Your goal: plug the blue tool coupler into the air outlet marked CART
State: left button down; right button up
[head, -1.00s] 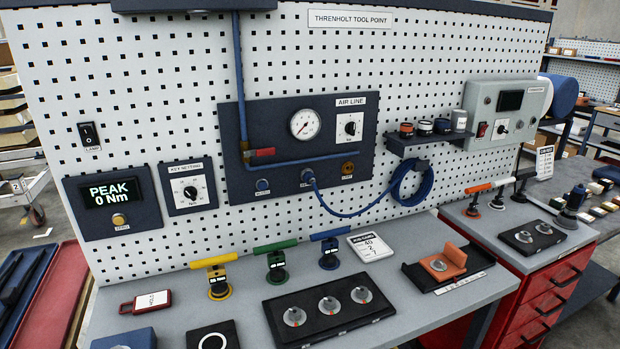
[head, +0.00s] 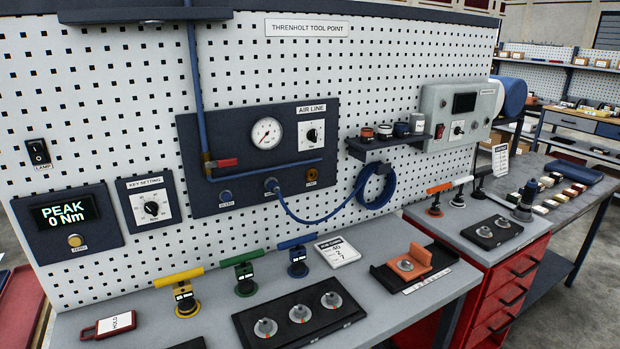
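The dark AIR LINE panel (head: 262,195) is on the pegboard, with a round gauge (head: 267,133) and a dial (head: 311,134). Three outlets sit in a row low on it: a left one (head: 225,196) with a blue-grey face, a middle one, and a right brass-coloured one (head: 312,174). Their labels are too small to read surely. The blue coupler (head: 272,186) appears seated at the middle outlet. Its blue hose (head: 318,219) sags right to a coil (head: 378,190) hanging below a small shelf. The left and right outlets look empty. Neither gripper is in view.
A red-handled valve (head: 228,162) sits on the blue pipe above the outlets. The grey bench (head: 215,300) below carries yellow, green and blue T-handled tools, a dark tray (head: 243,327) and an orange block (head: 408,262). A red drawer cabinet (head: 505,290) stands right. Space before the panel is clear.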

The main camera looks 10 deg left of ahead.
aim_at(273, 186)
jog(key=i+l+u, duration=0.15)
jog(key=l, duration=0.55)
jog(key=i+l+u, duration=0.2)
jog(key=l, duration=0.55)
jog(key=i+l+u, duration=0.15)
jog(key=l, duration=0.6)
jog(key=l+u, duration=0.2)
jog(key=l, duration=0.55)
